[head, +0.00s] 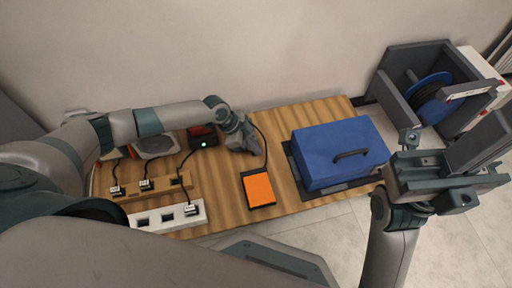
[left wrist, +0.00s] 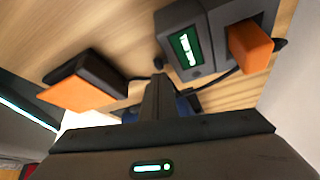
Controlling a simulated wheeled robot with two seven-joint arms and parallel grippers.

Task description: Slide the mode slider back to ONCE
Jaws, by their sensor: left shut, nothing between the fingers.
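A dark control box with a green lit display stands at the top of the left wrist view (left wrist: 185,50); in the head view the box (head: 203,136) shows a green light. A red-orange block (left wrist: 250,46) sits on its right part. I cannot make out the mode slider or its ONCE mark. My left gripper (head: 246,147) is just right of the box, low over the wooden table. Its fingers (left wrist: 158,92) are shut and empty, pointing towards the table beside the box. My right gripper (head: 410,150) is at the right, away from the box; its fingers are unclear.
An orange pad on a black base (head: 258,188) lies on the wooden table (head: 225,197). A blue case with a handle (head: 335,152) is right of it. Power strips with plugs (head: 165,217) and cables are at the left. A blue reel in a grey frame (head: 430,88) stands beyond the table.

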